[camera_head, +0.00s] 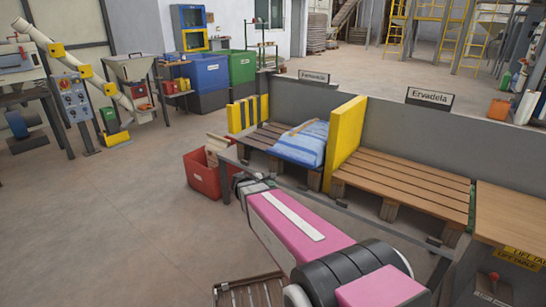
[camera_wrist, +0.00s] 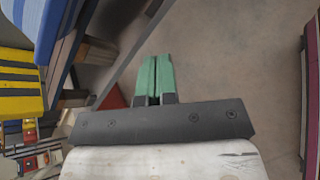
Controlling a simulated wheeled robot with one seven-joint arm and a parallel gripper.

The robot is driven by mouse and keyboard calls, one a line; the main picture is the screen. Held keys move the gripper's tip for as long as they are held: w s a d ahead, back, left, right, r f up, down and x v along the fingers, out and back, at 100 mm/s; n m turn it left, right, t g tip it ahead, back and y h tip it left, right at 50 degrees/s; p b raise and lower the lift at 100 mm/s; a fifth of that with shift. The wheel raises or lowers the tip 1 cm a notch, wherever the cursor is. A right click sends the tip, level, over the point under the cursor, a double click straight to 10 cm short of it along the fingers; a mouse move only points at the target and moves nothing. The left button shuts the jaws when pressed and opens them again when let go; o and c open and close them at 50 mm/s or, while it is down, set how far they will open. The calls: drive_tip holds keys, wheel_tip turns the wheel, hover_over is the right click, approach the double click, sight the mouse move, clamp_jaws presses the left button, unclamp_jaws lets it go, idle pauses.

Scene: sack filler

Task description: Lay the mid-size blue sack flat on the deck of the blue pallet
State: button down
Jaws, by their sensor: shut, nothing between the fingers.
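A blue sack (camera_head: 301,146) with a pale band lies on the slatted pallet (camera_head: 257,139) in the left bay, against the yellow divider. The pallet's visible slats look brown; I cannot make out a blue pallet. The sack's size class cannot be told, as no other sack is clearly seen. A blue surface at the top left of the wrist view (camera_wrist: 38,22) is probably the sack's side. My gripper (camera_wrist: 156,75) has its green fingers together and empty, pointing over bare floor beside the bay's front rail. In the head view its fingertips are hard to make out.
A yellow divider (camera_head: 346,139) separates the left bay from an empty wooden pallet (camera_head: 405,183) on the right. A red bin (camera_head: 203,173) stands left of the bay. A grey wall (camera_head: 390,128) runs behind.

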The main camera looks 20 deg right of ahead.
drive_tip(key=w+a+r+n+t+h, duration=0.3)
drive_tip(key=w+a+r+n+t, duration=0.25)
drive_tip(key=w+n, duration=0.35)
approach(282, 150)
drive_tip(key=w+d, duration=0.3)
drive_tip(key=shift+w+f, duration=0.15)
drive_tip(key=shift+f, duration=0.25)
drive_tip(key=x, duration=0.7)
drive_tip(key=shift+w+f, duration=0.1)
drive_tip(key=shift+a, duration=0.1)
